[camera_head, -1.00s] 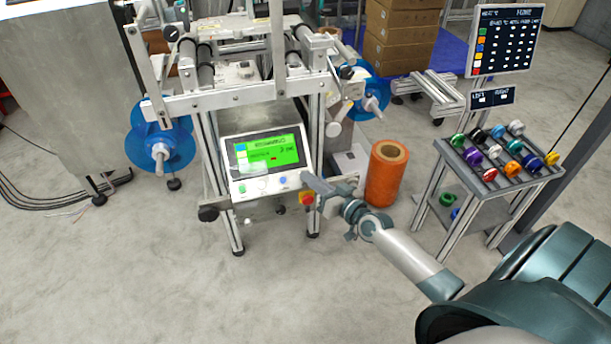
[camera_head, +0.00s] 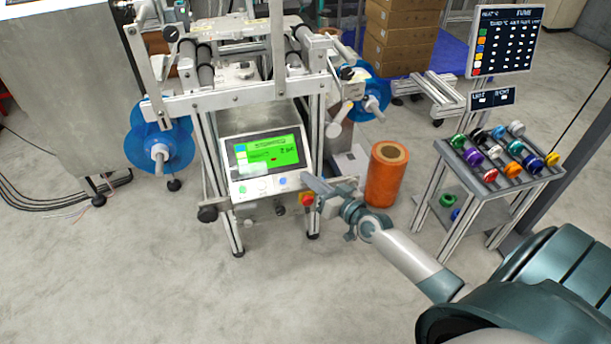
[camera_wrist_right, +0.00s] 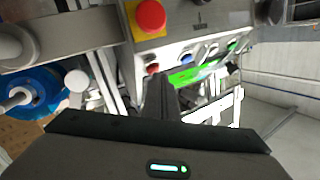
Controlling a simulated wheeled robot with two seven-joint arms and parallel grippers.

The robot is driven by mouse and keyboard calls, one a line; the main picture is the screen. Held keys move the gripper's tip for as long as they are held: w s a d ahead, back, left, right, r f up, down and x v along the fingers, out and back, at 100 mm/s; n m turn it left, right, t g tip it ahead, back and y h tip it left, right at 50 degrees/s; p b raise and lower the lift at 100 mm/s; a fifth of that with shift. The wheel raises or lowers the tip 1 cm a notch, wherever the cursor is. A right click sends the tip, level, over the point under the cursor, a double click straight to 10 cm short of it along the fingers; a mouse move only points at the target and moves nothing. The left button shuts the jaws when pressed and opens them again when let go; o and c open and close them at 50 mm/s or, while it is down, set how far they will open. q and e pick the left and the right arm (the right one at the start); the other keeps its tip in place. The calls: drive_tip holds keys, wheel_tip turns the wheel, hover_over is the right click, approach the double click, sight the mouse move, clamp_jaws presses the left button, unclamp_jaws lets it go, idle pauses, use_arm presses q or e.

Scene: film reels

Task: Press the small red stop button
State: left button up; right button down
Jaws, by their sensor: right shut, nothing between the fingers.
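The control panel (camera_head: 228,186) has a green screen (camera_head: 268,152) and a row of small buttons under it. A small red button (camera_wrist_right: 152,69) shows in the right wrist view, beside a blue one (camera_wrist_right: 185,57). In the head view the small red button is hidden behind my right gripper (camera_head: 307,180). My right gripper is shut and empty, with its fingertips (camera_wrist_right: 158,82) at the panel's right end, close to the small red button. I cannot tell whether they touch it. My left gripper is out of view.
A larger red mushroom button (camera_wrist_right: 151,15) on a yellow base sits near the small buttons, below the panel in the head view. An orange roll (camera_head: 387,175) stands right of the machine, and a rack of coloured spools (camera_head: 470,200) farther right. The floor in front is clear.

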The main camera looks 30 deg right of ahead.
drive_tip(key=shift+s+a+r, duration=0.1)
drive_tip(key=shift+s+r, duration=0.1)
drive_tip(key=shift+s, duration=0.05)
drive_tip(key=shift+r+p, duration=0.1)
drive_tip(key=shift+p, duration=0.2)
drive_tip(key=s+r+p, duration=0.2)
drive_tip(key=s+a+r+p, duration=0.1)
drive_tip(key=s+r+p, duration=0.1)
drive_tip(key=p, duration=0.1)
drive_tip(key=shift+a, duration=0.1)
idle(0.3)
idle(0.8)
